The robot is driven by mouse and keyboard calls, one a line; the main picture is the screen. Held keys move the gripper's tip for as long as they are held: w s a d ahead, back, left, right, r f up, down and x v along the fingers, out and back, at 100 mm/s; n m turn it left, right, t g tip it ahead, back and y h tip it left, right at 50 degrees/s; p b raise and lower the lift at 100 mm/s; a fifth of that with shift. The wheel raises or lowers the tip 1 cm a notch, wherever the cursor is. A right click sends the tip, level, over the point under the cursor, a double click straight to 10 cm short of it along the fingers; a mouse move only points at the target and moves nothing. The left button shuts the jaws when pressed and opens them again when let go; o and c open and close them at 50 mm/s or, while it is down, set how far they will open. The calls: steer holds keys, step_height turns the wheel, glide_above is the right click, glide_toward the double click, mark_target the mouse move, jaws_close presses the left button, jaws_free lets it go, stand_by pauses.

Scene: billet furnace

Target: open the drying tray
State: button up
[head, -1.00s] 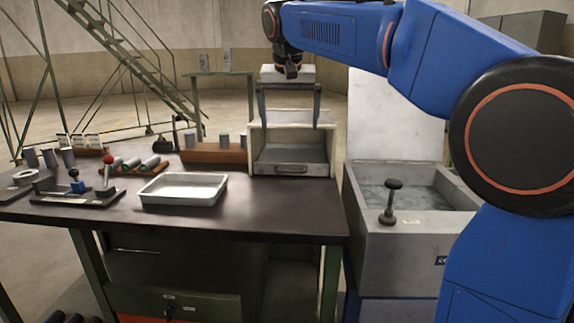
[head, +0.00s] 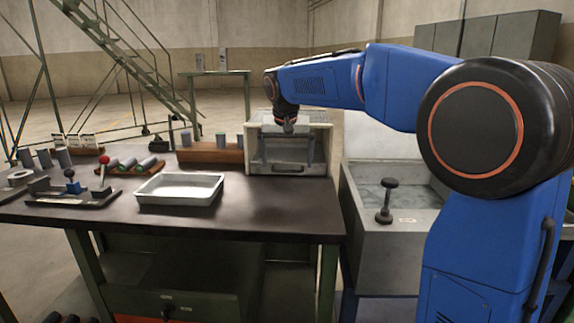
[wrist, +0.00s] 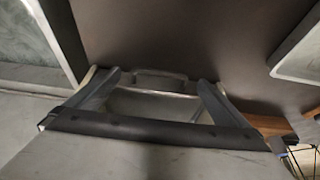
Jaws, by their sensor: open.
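The drying tray (head: 290,170) is a grey pull-out tray with a front handle, sitting low in a pale open-fronted box (head: 324,148) on the bench. It looks pushed in. My gripper (head: 288,163) is open at the front of the box, fingers pointing down and spread across its width. In the wrist view, the tray (wrist: 155,103) and its handle (wrist: 160,74) show between the two fingers of my gripper (wrist: 161,80). The handle lies between the fingertips, with gaps to both sides. I cannot tell whether any finger touches the tray.
A white metal pan (head: 180,189) stands on the dark bench (head: 240,207) left of the box. A wooden rack (head: 210,155) with cylinders is beside the box. A grey water tank (head: 370,213) with a black knob stands to the right. The bench in front of the box is clear.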

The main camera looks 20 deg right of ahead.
steer(key=shift+x, duration=1.2)
steer(key=shift+c, duration=0.6)
steer(key=c, duration=1.4)
steer(key=s+a, duration=0.2)
steer(key=s, duration=0.5)
steer(key=s+a, duration=0.2)
steer(key=s, duration=0.5)
steer(key=s+a, duration=0.3)
steer(key=s, duration=0.4)
steer(key=o, duration=1.5)
steer(key=v, duration=1.7)
steer(key=shift+s+r, duration=0.2)
steer(key=shift+r, duration=0.05)
steer(key=shift+d+f, duration=0.1)
